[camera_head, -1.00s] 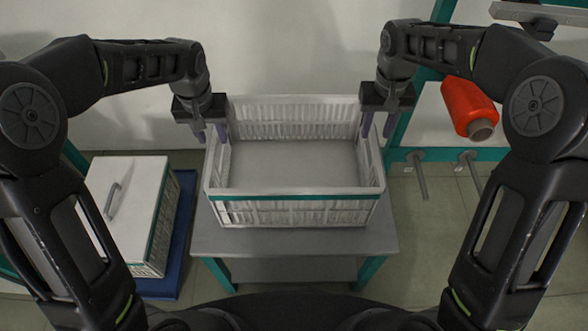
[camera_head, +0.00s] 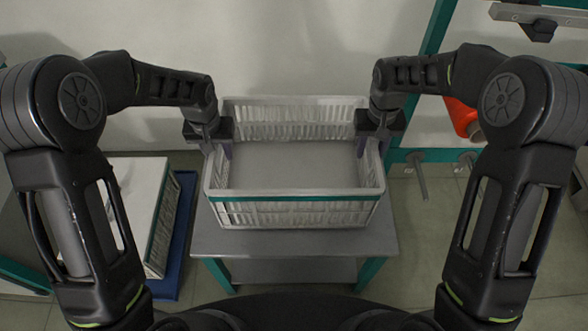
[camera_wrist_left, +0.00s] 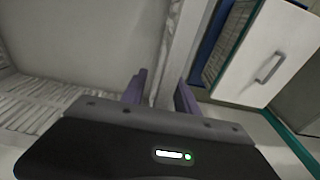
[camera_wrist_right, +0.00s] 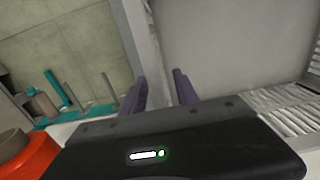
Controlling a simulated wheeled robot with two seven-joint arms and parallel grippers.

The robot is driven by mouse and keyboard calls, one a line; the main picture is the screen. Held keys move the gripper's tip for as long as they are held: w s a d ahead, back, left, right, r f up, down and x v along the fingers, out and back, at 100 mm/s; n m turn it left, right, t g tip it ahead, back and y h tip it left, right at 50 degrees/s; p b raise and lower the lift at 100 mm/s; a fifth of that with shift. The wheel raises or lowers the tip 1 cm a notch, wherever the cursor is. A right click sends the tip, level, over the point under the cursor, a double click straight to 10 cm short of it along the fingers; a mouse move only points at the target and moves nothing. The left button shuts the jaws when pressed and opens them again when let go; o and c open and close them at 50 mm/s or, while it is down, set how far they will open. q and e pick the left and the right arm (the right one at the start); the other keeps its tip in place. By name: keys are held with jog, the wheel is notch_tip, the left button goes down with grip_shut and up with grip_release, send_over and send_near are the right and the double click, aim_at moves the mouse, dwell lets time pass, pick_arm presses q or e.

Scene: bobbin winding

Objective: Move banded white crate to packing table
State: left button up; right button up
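The white crate (camera_head: 292,211) with a teal band along its front rim stands upright on a small grey table (camera_head: 290,242) with teal legs. It looks empty. My left gripper (camera_head: 218,152) is at the crate's left wall, and my right gripper (camera_head: 374,150) is at its right wall. In the left wrist view the fingers (camera_wrist_left: 161,95) are apart, one on each side of the wall. In the right wrist view the fingers (camera_wrist_right: 161,92) are likewise apart with the wall between them. I cannot see contact with the wall. No table is clearly identifiable as the packing table.
A lidded white box (camera_head: 140,200) with a handle and teal band is on a blue base (camera_head: 180,240) at the left, partly behind my left arm. A teal frame with pegs (camera_head: 417,175) and an orange spool (camera_head: 462,117) is at the right. A pale wall is behind.

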pick_arm(q)
jog(key=shift+c, duration=0.6)
pick_arm(e)
jog(key=shift+c, duration=0.6)
pick_arm(q)
grip_shut()
pick_arm(e)
grip_shut()
pick_arm(q)
jog(key=shift+r, duration=0.1)
pick_arm(e)
jog(key=shift+r, duration=0.1)
